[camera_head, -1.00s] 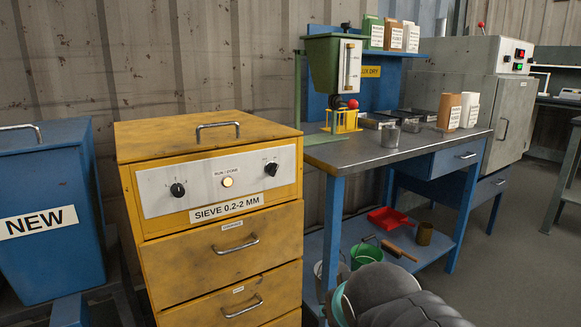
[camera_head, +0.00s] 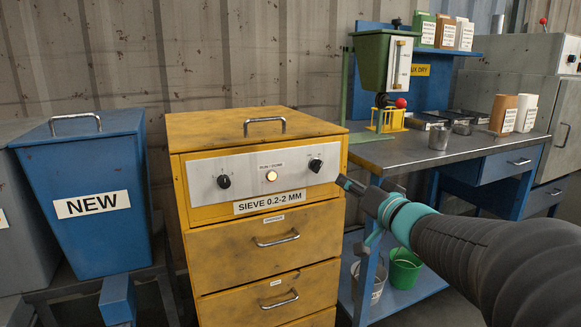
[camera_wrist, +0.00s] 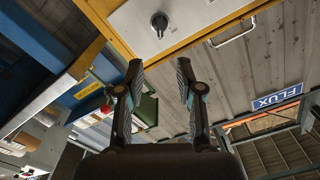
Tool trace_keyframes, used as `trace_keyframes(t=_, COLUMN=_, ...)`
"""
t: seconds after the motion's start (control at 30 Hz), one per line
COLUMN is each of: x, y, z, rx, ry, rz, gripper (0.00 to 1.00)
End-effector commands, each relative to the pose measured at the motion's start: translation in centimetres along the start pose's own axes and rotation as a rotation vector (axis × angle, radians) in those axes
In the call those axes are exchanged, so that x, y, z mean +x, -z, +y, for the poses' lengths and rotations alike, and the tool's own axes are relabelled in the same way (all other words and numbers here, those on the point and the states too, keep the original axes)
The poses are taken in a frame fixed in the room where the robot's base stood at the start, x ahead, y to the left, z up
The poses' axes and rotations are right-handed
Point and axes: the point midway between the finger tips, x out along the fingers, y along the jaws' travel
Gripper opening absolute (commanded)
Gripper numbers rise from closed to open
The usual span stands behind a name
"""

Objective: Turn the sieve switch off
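The sieve (camera_head: 262,222) is a yellow drawer cabinet with a grey control panel (camera_head: 245,185) across its upper front. The panel has a left black knob (camera_head: 224,182), a lit RUN / DONE lamp (camera_head: 271,175) and a right black knob (camera_head: 316,165). The knobs' own labels are too small to read. My gripper (camera_head: 346,183) is just right of the panel, close to the right knob. In the wrist view, my gripper (camera_wrist: 159,72) is open and empty. A black knob (camera_wrist: 159,21) shows beyond the gap between its fingertips, apart from them.
A blue NEW bin (camera_head: 90,240) stands left of the sieve. A workbench (camera_head: 470,152) stands at the right with a green hopper (camera_head: 372,60), a red ball knob (camera_head: 401,103) and metal cups. A green bucket (camera_head: 405,270) is below it.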

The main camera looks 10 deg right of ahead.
Motion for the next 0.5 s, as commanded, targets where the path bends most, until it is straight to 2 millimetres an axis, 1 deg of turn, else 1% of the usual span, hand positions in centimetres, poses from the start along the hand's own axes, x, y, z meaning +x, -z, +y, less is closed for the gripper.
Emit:
trace_keyframes(t=0.17, x=2.5, y=-0.2, z=0.0, rx=0.001, ry=0.002, rz=-0.003, gripper=0.36)
trace_keyframes(t=0.5, x=8.8, y=-0.2, z=0.0, rx=0.0, ry=0.001, rz=-0.001, gripper=0.36)
